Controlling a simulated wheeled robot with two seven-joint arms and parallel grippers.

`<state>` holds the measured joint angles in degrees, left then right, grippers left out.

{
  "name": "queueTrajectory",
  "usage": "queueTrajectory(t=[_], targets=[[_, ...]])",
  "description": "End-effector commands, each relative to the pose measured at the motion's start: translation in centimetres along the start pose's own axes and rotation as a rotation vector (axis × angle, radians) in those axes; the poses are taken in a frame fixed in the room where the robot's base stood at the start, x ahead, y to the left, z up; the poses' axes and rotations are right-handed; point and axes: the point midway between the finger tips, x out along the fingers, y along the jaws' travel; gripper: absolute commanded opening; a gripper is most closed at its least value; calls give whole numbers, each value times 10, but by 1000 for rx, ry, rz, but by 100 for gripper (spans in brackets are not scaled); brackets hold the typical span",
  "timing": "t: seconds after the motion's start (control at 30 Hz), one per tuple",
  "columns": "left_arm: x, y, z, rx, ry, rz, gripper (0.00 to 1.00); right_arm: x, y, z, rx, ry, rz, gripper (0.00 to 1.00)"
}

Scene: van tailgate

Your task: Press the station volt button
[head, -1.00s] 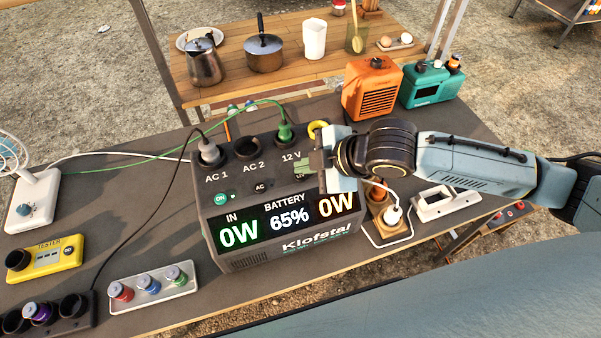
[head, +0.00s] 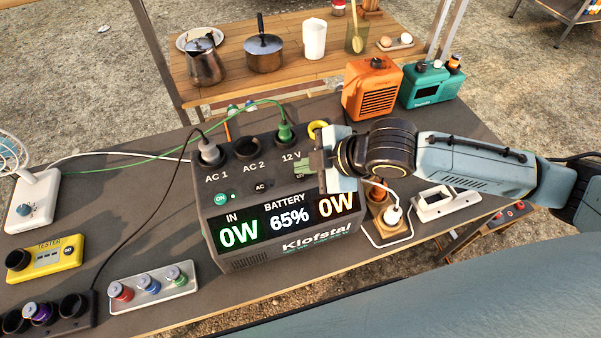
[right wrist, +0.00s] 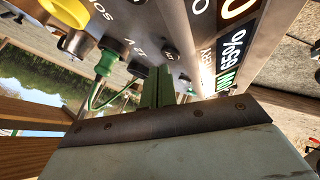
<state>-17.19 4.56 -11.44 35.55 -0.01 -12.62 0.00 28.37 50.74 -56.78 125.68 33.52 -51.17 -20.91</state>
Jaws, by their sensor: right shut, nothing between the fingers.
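The power station (head: 217,222) is a dark box on the table, with IN 0W, BATTERY 65% and 0W on its display (head: 288,218). A green plug (head: 284,132) sits in its 12 V socket. My right gripper (head: 302,168) is shut and empty, its green fingertips close over the top panel by the 12 V label. In the right wrist view the shut fingers (right wrist: 157,88) point at the panel near a small round button (right wrist: 184,84). The volt button is hidden in the head view, and I cannot tell whether the fingers touch it. My left gripper is out of view.
A grey plug (head: 209,152) stands in AC 1. An orange box (head: 372,88), a white plug (head: 394,214) and a yellow tester (head: 44,259) stand around the station.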

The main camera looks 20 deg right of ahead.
Motion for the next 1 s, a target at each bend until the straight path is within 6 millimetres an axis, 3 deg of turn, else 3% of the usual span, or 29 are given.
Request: queueTrajectory(t=[1.0], targets=[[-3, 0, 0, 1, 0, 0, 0, 9, -7, 6, 0, 0, -1, 0]])
